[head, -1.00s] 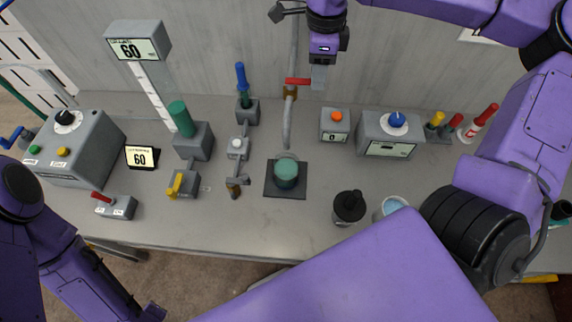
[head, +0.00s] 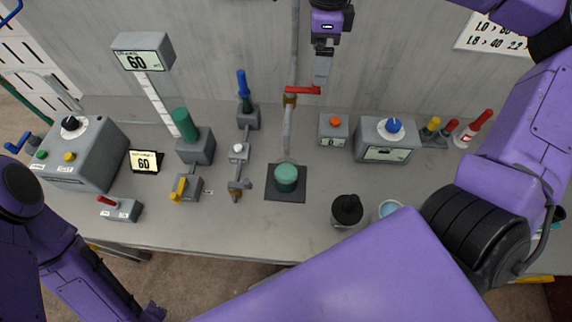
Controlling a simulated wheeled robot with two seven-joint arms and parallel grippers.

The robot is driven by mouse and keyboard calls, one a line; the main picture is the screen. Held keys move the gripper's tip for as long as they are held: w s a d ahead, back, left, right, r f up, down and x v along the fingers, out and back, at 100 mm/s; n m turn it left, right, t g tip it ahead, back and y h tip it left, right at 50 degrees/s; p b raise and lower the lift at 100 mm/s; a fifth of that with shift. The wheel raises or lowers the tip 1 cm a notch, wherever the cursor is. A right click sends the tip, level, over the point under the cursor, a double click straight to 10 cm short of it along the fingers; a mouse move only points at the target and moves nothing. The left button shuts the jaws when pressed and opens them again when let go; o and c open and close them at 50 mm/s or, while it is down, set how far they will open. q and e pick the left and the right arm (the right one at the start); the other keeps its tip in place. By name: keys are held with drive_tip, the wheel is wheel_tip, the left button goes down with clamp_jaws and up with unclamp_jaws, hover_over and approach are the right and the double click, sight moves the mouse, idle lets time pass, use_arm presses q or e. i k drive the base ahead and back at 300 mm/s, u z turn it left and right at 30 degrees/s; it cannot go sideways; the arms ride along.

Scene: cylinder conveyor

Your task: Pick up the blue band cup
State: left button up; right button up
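A cup with a pale blue inside (head: 388,209) stands near the table's front edge, right of centre. My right arm covers its lower part, and no band shows on it. It is the only cup with blue that I see. My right gripper (head: 322,76) points down at the back of the table, beside the red valve lever (head: 302,90), far from the cup. It is seen edge-on, so its opening does not show. My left arm is at the lower left, and its gripper is not clearly in view.
A black-topped container (head: 347,210) stands just left of the cup. A green cylinder (head: 286,176) sits on a black pad (head: 287,197) under the pipe. A grey dial box (head: 387,140) and several coloured pegs (head: 450,128) stand behind.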

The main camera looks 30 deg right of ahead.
sight(285, 170)
drive_tip(key=k, duration=1.5)
